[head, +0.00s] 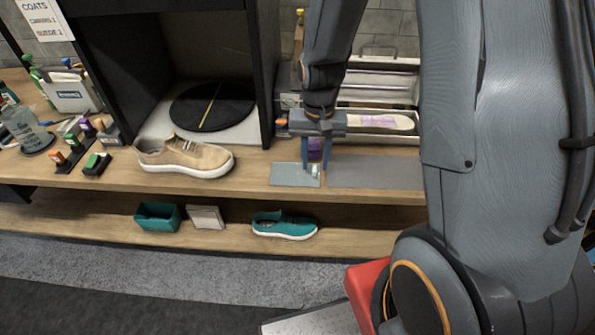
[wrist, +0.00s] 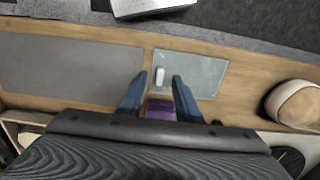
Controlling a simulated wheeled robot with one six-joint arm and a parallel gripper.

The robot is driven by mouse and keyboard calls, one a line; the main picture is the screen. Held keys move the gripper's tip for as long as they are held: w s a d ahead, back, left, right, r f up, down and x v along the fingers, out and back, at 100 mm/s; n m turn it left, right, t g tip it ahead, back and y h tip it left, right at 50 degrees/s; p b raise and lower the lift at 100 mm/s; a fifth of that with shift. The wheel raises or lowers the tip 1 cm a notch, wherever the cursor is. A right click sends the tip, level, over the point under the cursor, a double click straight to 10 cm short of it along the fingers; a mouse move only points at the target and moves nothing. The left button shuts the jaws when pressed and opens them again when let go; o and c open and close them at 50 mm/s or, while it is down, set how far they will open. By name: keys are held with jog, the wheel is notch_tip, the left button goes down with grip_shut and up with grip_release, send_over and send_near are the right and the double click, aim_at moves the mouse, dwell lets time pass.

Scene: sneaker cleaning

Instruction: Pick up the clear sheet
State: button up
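The clear sheet (head: 290,175) is a flat grey-green translucent rectangle lying on the wooden bench top. In the wrist view it (wrist: 200,75) lies beyond and right of my fingertips. A small white block (wrist: 160,77) sits at its left edge; it also shows in the head view (head: 315,171). My gripper (head: 314,167) points down over the sheet's right end, its two fingers apart. In the wrist view my gripper (wrist: 158,78) is open, with the white block showing between the fingertips. I cannot tell how high the fingertips are above the sheet.
A purple item (wrist: 160,110) shows between the fingers, behind them. A grey mat (head: 375,173) lies right of the sheet. A tan sneaker (head: 184,157) stands to the left, before a black turntable (head: 213,106). A teal sneaker (head: 284,225) is on the lower shelf.

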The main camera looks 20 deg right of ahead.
jog(key=shift+f, duration=0.75)
grip_shut()
